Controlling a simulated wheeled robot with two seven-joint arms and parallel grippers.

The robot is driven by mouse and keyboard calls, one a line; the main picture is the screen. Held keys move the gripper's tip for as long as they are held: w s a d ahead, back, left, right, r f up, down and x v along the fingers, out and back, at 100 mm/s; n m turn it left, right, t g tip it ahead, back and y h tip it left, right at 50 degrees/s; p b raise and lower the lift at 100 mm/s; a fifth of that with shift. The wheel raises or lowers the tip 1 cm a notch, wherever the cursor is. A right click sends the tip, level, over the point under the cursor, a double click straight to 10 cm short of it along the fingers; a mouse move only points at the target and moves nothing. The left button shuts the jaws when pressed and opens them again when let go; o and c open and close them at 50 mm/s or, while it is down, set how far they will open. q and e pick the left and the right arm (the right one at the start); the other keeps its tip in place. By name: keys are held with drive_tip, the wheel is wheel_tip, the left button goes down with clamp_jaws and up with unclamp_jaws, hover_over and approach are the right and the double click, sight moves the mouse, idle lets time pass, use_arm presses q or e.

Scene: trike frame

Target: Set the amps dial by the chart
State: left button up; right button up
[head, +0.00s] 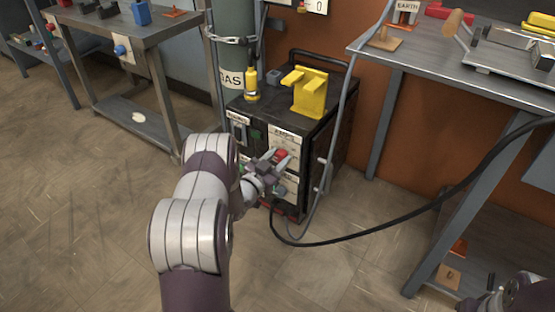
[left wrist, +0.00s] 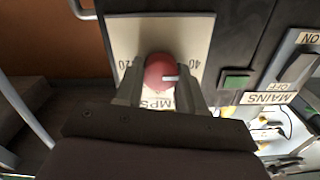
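The amps dial is a red round knob (head: 281,155) on a pale plate on the front of a black welding machine (head: 325,150). In the left wrist view the knob (left wrist: 158,72) has a pale pointer mark toward the right of the picture. The plate (left wrist: 190,32) reads 20, 40 and AMPS, upside down. My left gripper (left wrist: 160,85) has a finger on each side of the knob, with no clear gap, and seems shut on it. My right gripper (head: 495,300) is at the lower right corner, partly cut off. I cannot make out a chart.
A yellow holder (head: 310,92) and a yellow bottle (head: 252,85) stand on the machine. A MAINS switch (left wrist: 300,68) and a green button (left wrist: 236,79) are beside the dial. A black cable (head: 400,228) loops across to the right workbench (head: 400,60). The floor in front is clear.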

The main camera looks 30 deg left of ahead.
use_arm(q)
drive_tip(key=shift+m, duration=0.4)
drive_tip(key=m+p, duration=0.1)
drive_tip(key=m, duration=0.2)
drive_tip(key=m+p, duration=0.1)
drive_tip(key=m, duration=0.3)
drive_tip(key=shift+d, duration=0.1)
drive_tip(key=m, duration=0.5)
drive_tip(key=shift+f, duration=0.15)
drive_tip(key=m, duration=0.4)
drive_tip(key=shift+f+m, duration=0.1)
drive_tip(key=shift+m, duration=0.3)
drive_tip(key=o, duration=1.1)
drive_tip(key=shift+c, duration=0.2)
drive_tip(key=shift+s+p, duration=0.15)
drive_tip(key=shift+p, duration=0.2)
